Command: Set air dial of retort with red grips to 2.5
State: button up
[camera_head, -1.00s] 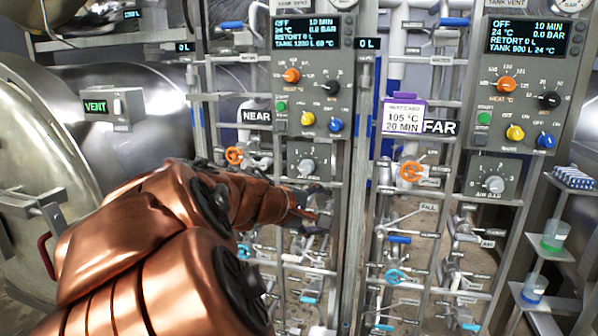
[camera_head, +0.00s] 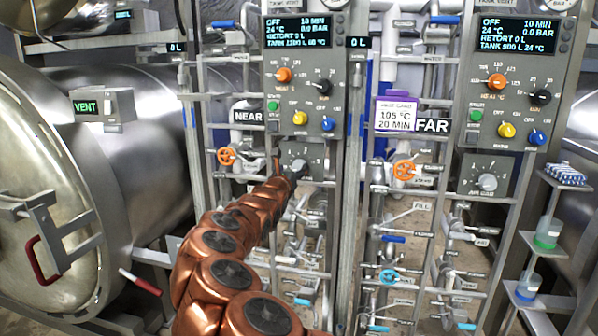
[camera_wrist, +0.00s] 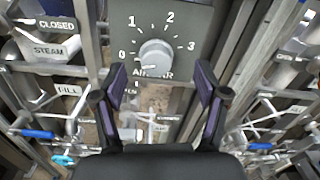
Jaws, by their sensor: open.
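The retort door (camera_head: 50,175) at the left of the head view has a red grip (camera_head: 38,262). A second red grip (camera_head: 140,282) is on a bar to its right. On the NEAR panel, the air dial (camera_head: 301,166) is partly covered by my gripper (camera_head: 293,170). In the wrist view the dial's round grey knob (camera_wrist: 155,55) shows with marks 0, 1, 2 and 3. Its pointer seems to face lower left, near 0. My gripper (camera_wrist: 160,80) is open, its dark fingers left and right below the knob, apart from it.
The NEAR panel display (camera_head: 303,32) reads OFF, 0.0 bar. Orange, black, yellow and blue knobs sit above the air dial. The FAR panel has its own air dial (camera_head: 487,182). An orange valve wheel (camera_head: 228,156) and metal pipes lie close to my arm.

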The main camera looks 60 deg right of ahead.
aim_at(299, 169)
jog(key=shift+n+y, duration=0.3)
jog(key=shift+n, duration=0.2)
jog(key=d+f+p, duration=0.1)
jog(key=w+d+f+p, duration=0.1)
jog(key=d+p, duration=0.1)
jog(key=shift+w+d+f, duration=0.1)
jog(key=shift+d+f, duration=0.05)
jog(key=shift+w+d+f, duration=0.2)
jog(key=shift+w+d, duration=0.1)
jog(key=shift+d, duration=0.15)
jog(key=shift+p+x, duration=1.3)
jog(key=shift+x, duration=0.75)
jog(key=shift+r, duration=0.1)
jog(key=c, duration=1.2)
jog(key=shift+o, duration=0.2)
